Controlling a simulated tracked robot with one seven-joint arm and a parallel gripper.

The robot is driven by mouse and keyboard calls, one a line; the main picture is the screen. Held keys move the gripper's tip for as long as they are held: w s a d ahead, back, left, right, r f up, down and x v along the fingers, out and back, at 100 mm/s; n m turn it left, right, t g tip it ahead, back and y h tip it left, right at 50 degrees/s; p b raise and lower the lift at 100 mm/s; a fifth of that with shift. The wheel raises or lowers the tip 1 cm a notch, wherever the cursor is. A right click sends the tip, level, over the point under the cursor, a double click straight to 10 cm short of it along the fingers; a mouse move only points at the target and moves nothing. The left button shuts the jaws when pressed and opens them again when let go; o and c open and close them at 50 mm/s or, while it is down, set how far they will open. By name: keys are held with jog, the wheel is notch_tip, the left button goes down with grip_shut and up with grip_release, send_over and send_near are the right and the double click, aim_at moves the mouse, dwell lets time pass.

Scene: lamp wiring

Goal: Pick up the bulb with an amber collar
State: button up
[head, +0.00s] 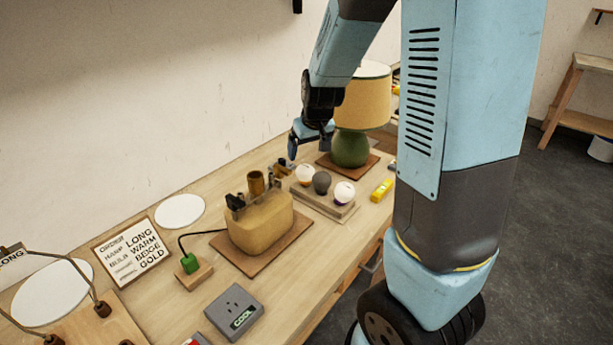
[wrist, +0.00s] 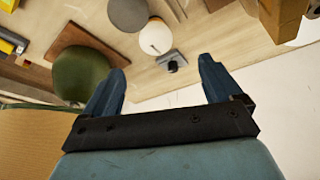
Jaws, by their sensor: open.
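The bulb with an amber collar (head: 304,175) is a white globe at the left end of a row of three bulbs on a wooden stand (head: 325,203). In the wrist view the white bulb (wrist: 155,37), with an amber edge, lies ahead of the space between my fingertips. Beside it are a grey bulb (head: 321,182) and a white bulb with a purple collar (head: 344,193). My gripper (wrist: 159,67) is open and empty, pointing down. In the head view my gripper (head: 309,143) is above and behind the amber-collared bulb, apart from it.
A green lamp with a yellow shade (head: 362,103) stands close behind the bulbs and next to my gripper. A beige lamp base (head: 260,225) with a brass socket stands left of the stand. A small dark fitting (wrist: 172,62) lies near the bulb. A yellow item (head: 382,190) lies right.

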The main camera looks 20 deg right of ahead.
aim_at(306, 167)
jog(key=x, duration=0.7)
jog(key=shift+w+f, duration=0.15)
jog(key=shift+f, duration=0.25)
jog(key=x, duration=0.4)
jog(key=shift+w+d, duration=0.1)
jog(key=shift+d, duration=0.25)
jog(key=shift+w+f, duration=0.2)
jog(key=shift+f, duration=0.3)
jog(key=shift+c, duration=0.4)
jog(key=c, duration=1)
jog(key=shift+o, duration=0.2)
